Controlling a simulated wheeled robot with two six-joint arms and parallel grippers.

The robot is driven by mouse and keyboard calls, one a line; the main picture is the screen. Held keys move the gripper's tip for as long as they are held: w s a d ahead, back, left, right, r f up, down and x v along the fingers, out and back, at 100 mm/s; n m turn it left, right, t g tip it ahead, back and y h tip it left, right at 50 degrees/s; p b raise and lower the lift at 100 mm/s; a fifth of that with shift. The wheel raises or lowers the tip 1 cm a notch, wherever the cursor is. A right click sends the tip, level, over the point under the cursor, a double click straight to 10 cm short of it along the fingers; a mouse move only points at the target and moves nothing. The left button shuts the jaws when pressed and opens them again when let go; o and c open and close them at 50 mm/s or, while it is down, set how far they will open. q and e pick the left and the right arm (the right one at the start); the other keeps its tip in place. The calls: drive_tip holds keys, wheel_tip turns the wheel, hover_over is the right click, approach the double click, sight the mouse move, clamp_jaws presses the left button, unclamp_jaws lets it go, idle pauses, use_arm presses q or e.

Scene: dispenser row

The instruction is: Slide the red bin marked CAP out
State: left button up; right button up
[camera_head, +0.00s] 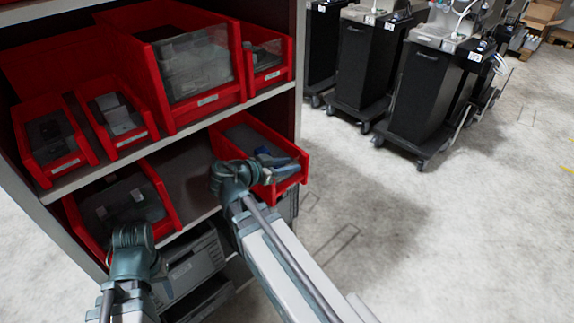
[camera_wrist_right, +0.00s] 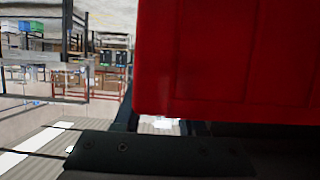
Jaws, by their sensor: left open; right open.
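Several red bins stand on the shelves in the head view, but their labels are too small to read, so I cannot tell which is marked CAP. My right gripper (camera_head: 274,166) is open at the front of the lower-shelf right bin (camera_head: 293,152), which juts out past the shelf edge. In the right wrist view a red bin wall (camera_wrist_right: 225,60) fills the upper right, close above the dark gripper part. I cannot tell whether the fingers touch the bin. My left gripper (camera_head: 138,246) is open, low in front of the lower-left bin (camera_head: 163,195), its fingertips partly hidden.
The upper shelf (camera_head: 200,128) holds several red bins with grey contents. Grey drawer units (camera_head: 190,270) sit below the lower shelf. Black wheeled carts (camera_head: 418,95) stand at the back right. The floor (camera_head: 450,245) right of the rack is clear.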

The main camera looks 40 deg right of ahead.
drive_tip(key=shift+a+r, duration=0.3)
drive_tip(key=shift+a, duration=0.15)
drive_tip(key=p+v, duration=0.5)
drive_tip(key=v, duration=0.7)
drive_tip(key=shift+s+a, duration=0.2)
drive_tip(key=shift+a, duration=0.2)
drive_tip(key=s+a+f+n+g+y+p, duration=0.1)
drive_tip(key=s+a+n+y+p, duration=0.2)
drive_tip(key=a+n, duration=0.6)
drive_tip(key=s+a+f+n+y+p, duration=0.1)
drive_tip(key=s+a+n+y+p, duration=0.2)
drive_tip(key=a+n+y+p, duration=0.5)
drive_tip(key=a+n+y, duration=0.1)
drive_tip(key=a+n, duration=0.1)
drive_tip(key=n, duration=0.1)
drive_tip(key=shift+s+a+g, duration=0.3)
drive_tip(key=shift+s+g, duration=0.1)
